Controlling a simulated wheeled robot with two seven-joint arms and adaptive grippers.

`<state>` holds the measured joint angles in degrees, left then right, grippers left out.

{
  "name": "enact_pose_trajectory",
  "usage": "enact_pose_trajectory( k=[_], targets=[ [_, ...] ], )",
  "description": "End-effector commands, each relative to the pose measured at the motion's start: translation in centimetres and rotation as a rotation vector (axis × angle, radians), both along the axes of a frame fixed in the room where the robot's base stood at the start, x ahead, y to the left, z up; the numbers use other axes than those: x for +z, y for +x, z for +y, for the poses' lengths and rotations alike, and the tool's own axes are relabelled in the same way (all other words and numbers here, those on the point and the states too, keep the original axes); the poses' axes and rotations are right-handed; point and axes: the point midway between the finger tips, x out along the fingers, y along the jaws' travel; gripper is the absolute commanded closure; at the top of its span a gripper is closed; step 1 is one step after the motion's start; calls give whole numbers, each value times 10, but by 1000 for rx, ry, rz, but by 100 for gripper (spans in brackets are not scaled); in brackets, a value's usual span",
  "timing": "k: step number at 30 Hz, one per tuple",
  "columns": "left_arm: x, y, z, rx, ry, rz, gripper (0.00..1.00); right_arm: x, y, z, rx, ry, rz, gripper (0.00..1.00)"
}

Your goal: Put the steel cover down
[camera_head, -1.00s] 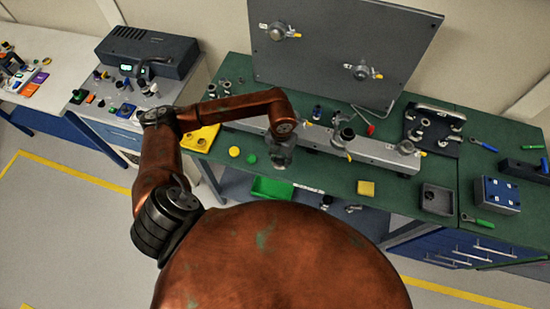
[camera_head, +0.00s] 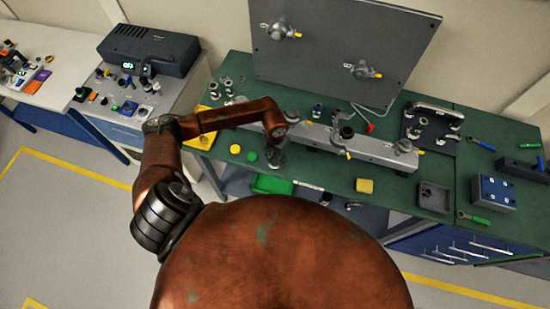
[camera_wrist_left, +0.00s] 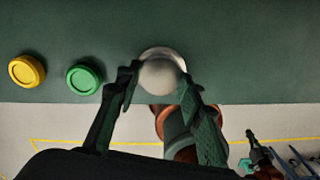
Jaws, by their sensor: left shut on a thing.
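My left gripper (camera_head: 277,158) is over the front part of the green bench top, right of a green round cap (camera_head: 251,157) and a yellow round cap (camera_head: 235,149). In the left wrist view its fingers (camera_wrist_left: 160,85) are shut on the steel cover (camera_wrist_left: 162,74), a pale rounded metal piece with a bright rim behind it. The green cap (camera_wrist_left: 84,80) and yellow cap (camera_wrist_left: 27,71) lie to its left there. In the head view the cover is mostly hidden by the gripper. I cannot tell whether it touches the bench. My right gripper is out of view.
A long grey rail (camera_head: 375,153) with clamps runs behind the gripper. A yellow block (camera_head: 365,186) and a grey square tray (camera_head: 433,196) are to the right. A green bin (camera_head: 272,185) is below the front edge. A grey panel (camera_head: 335,50) stands at the back.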

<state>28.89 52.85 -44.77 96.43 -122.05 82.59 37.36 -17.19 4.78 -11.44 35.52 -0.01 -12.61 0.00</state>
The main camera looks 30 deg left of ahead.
Motion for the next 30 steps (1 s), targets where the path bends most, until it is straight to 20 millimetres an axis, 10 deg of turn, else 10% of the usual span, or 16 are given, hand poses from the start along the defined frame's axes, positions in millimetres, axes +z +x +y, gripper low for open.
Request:
enact_pose_trajectory(
  k=[1,2,9,20,30],
  targets=[
    [-3,0,0,0,0,0,91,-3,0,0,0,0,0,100],
    [-2,0,0,0,0,0,63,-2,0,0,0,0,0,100],
    [-1,0,0,0,0,1,48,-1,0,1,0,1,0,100],
    [4,0,0,0,0,-1,48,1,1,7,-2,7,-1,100],
    [66,1,1,-1,2,-4,48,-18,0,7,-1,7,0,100]
  ],
)
